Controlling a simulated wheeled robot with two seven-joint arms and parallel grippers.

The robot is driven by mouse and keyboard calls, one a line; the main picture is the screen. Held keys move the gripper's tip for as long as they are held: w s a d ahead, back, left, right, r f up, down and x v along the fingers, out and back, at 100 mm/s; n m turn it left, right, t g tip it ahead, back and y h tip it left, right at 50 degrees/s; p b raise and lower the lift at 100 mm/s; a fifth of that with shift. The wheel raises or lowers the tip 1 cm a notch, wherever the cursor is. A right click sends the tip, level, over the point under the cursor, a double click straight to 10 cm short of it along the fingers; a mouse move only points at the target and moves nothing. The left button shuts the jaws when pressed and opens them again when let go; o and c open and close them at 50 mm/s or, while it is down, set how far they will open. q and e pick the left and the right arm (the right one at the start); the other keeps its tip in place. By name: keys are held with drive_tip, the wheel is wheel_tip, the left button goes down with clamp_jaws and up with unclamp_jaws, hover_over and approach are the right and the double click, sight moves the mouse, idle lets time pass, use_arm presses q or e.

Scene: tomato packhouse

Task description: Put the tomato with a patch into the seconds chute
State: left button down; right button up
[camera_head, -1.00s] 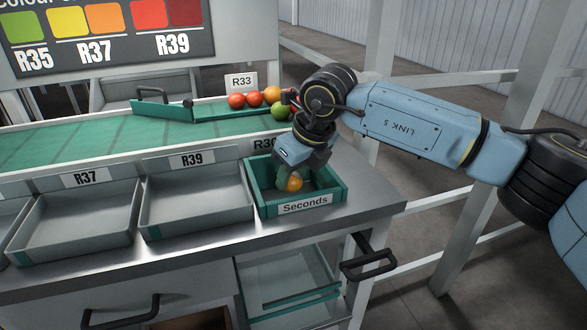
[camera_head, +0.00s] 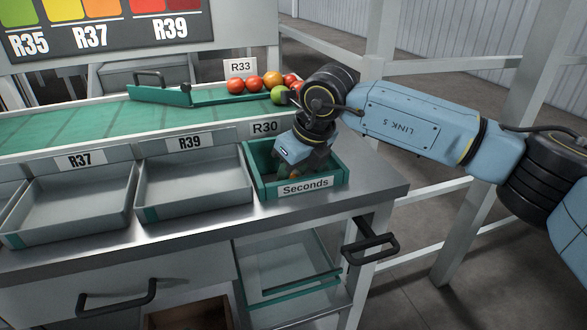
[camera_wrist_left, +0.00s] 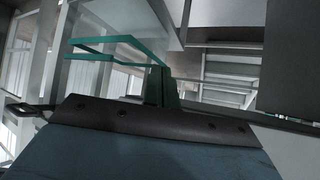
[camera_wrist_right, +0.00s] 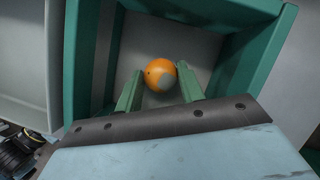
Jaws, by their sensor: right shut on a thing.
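The tomato with a patch (camera_wrist_right: 158,72) is orange with a grey patch and shows in the right wrist view. My right gripper (camera_wrist_right: 160,88) is shut on it, one green finger on each side. Both are down inside the green-walled Seconds chute (camera_head: 330,178), whose grey floor shows around the tomato. In the head view my right gripper (camera_head: 293,172) hides the tomato almost entirely. My left gripper (camera_wrist_left: 162,87) shows only in the left wrist view, its green fingers together with nothing visible between them.
Grey trays labelled R37 (camera_head: 70,236) and R39 (camera_head: 190,207) stand left of the chute. Several red, orange and green tomatoes (camera_head: 253,85) lie on the green belt (camera_head: 60,131) behind. A black handle (camera_head: 370,245) juts out below the counter edge.

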drive_tip(key=shift+f, duration=0.25)
idle(0.7)
drive_tip(key=o, duration=0.8)
drive_tip(key=c, duration=0.3)
drive_tip(key=shift+r, duration=0.1)
drive_tip(key=shift+r+p, duration=1.95)
drive_tip(key=shift+r, duration=1.5)
